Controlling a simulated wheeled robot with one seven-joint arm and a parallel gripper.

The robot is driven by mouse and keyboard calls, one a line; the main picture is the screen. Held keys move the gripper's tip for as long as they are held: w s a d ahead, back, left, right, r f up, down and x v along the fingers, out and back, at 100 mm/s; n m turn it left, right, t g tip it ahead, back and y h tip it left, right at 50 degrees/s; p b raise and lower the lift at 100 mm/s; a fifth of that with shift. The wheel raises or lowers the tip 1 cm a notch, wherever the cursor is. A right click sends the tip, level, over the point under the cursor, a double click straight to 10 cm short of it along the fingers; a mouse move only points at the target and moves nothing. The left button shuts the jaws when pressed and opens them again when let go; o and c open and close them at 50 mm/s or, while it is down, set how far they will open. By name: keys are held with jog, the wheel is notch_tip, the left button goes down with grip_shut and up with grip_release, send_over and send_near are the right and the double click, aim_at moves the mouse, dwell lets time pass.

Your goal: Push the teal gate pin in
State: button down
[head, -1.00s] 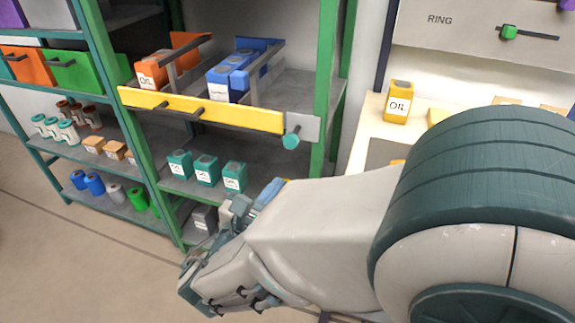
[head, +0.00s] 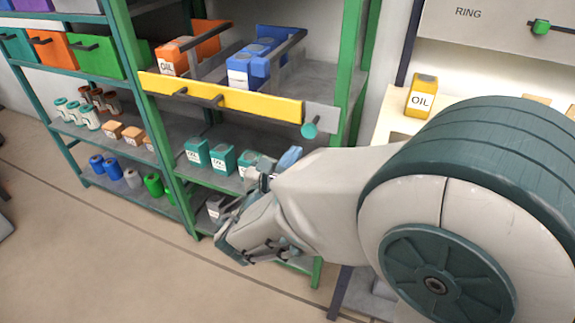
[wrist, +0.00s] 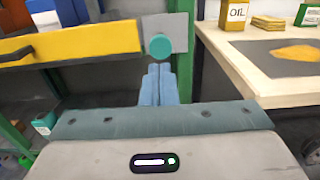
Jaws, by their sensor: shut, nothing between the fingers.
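The teal gate pin (head: 310,130) sticks out of a grey plate (head: 322,116) at the right end of the yellow gate bar (head: 222,97). In the wrist view the pin (wrist: 161,46) shows as a round teal knob on the grey plate (wrist: 181,30). My gripper (wrist: 158,70) is shut and empty, its blue fingertips just below the pin in the picture. I cannot tell whether they touch it. In the head view my gripper (head: 288,158) is partly hidden by my arm, below the pin.
Green posts (head: 355,65) frame the shelf. A pale table (wrist: 270,80) with an oil can (wrist: 237,14) stands to the right. Open floor lies at the lower left.

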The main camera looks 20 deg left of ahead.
aim_at(309, 131)
jog(key=w, duration=0.6)
jog(key=shift+d, duration=0.25)
